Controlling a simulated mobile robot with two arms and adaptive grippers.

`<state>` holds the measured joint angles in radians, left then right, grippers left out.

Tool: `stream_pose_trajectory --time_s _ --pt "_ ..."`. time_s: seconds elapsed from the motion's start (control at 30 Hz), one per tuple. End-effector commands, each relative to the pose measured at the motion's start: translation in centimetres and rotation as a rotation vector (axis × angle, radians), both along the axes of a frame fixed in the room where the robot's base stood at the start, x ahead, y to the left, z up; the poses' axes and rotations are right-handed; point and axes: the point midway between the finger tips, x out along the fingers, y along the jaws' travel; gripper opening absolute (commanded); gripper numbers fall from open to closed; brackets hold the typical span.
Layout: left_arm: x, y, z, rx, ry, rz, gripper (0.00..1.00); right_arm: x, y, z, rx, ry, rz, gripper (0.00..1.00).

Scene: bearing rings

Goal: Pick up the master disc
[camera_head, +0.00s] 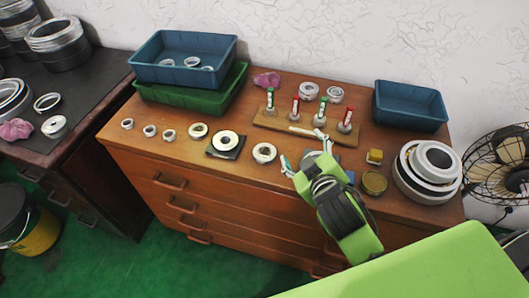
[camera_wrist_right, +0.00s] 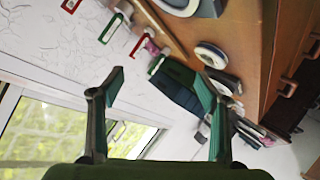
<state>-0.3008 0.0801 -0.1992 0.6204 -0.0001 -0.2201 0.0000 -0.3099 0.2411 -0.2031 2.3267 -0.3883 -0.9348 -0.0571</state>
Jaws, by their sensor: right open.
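No disc is marked as the master disc, so I cannot tell for sure which one it is. A light disc with a dark centre (camera_head: 228,141) lies on a dark square plate (camera_head: 212,152) in the middle of the wooden cabinet top. A pale ring (camera_head: 264,153) lies just right of it. My right gripper (camera_head: 306,152) is open over the front part of the top, right of this ring. In the right wrist view its fingers (camera_wrist_right: 163,90) are spread with nothing held between them. A blue piece under the gripper is mostly hidden. My left gripper is not in view.
Upright red and green handled gauges stand on a wooden board (camera_head: 262,123) behind the gripper. Stacked rings (camera_head: 430,171), a brass round piece (camera_head: 374,182) and a yellow block (camera_head: 375,156) are to the right. Blue bins (camera_head: 408,110) stand at the back. Small rings (camera_head: 150,131) lie left.

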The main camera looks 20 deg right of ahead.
Motion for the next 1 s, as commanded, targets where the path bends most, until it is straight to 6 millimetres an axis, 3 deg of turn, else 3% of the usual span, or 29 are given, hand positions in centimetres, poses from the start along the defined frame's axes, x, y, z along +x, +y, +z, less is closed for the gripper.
stream_pose_trajectory --time_s 0.1,0.2,0.33,0.4,0.47,0.6,0.7,0.77,0.87,1.0 --pt "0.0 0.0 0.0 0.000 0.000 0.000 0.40 4.6 1.4 7.4 -0.176 -0.268 0.108 0.69" --pt "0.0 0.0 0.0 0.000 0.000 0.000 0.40 7.0 4.2 14.2 -0.359 -0.512 0.230 0.69" --pt "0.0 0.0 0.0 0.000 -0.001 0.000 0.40 7.5 9.6 21.1 -0.622 -0.804 0.418 0.69" --pt "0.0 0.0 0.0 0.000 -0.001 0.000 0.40 6.9 12.9 23.4 -0.774 -0.940 0.533 0.69" --pt "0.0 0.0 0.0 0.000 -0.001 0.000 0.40 6.1 15.8 24.5 -0.908 -1.047 0.640 0.69" --pt "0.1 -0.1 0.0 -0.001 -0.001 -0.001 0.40 4.1 21.3 23.5 -1.235 -1.229 0.918 0.69" --pt "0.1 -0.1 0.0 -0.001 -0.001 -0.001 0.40 3.2 23.3 20.4 -1.474 -1.297 1.146 0.69" --pt "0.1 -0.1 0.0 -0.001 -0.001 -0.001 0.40 3.0 23.5 17.9 -1.616 -1.305 1.294 0.69" --pt "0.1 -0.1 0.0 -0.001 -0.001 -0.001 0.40 3.5 21.8 13.2 -1.839 -1.254 1.558 0.69" --pt "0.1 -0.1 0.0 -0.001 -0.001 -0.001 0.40 5.0 15.6 7.8 -2.086 -1.042 1.939 0.69"
